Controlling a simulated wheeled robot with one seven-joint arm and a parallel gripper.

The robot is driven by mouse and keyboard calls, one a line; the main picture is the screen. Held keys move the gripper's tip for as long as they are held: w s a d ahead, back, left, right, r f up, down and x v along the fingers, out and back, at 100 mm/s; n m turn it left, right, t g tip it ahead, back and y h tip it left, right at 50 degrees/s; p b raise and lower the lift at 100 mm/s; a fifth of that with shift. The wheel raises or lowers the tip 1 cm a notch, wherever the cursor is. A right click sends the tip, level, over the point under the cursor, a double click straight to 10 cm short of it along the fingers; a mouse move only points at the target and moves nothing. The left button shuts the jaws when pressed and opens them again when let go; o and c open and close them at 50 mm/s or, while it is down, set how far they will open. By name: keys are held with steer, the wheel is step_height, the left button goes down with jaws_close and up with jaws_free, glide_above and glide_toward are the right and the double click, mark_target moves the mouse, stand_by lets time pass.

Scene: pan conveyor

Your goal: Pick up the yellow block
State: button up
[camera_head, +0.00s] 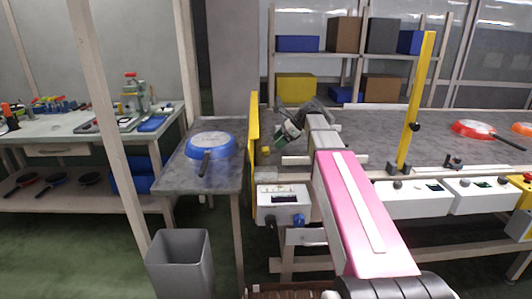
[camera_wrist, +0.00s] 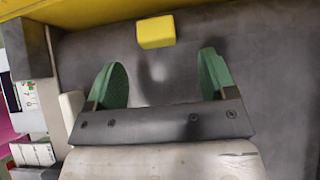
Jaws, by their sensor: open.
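The small yellow block (camera_wrist: 156,31) lies on the grey surface in the wrist view, just beyond my fingertips and between their lines. It also shows small in the head view (camera_head: 265,150), close to the yellow upright panel. My gripper (camera_wrist: 160,72) is open, with its two green fingers spread wide and nothing between them. In the head view my gripper (camera_head: 282,137) is low over the conveyor (camera_head: 355,128), right of the block. My pink arm link hides part of the conveyor there.
The yellow panel (camera_head: 253,125) stands at the conveyor's left end, close behind the block. A yellow post (camera_head: 418,100) rises farther right. A red pan (camera_head: 473,129) sits on the right of the conveyor. A blue pan (camera_head: 210,146) lies on the side table (camera_head: 190,183).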

mark_target(270, 154)
steer(key=x, duration=0.5)
steer(key=shift+s+a+r, duration=0.15)
steer(key=shift+s+r, duration=0.05)
steer(key=c, duration=1)
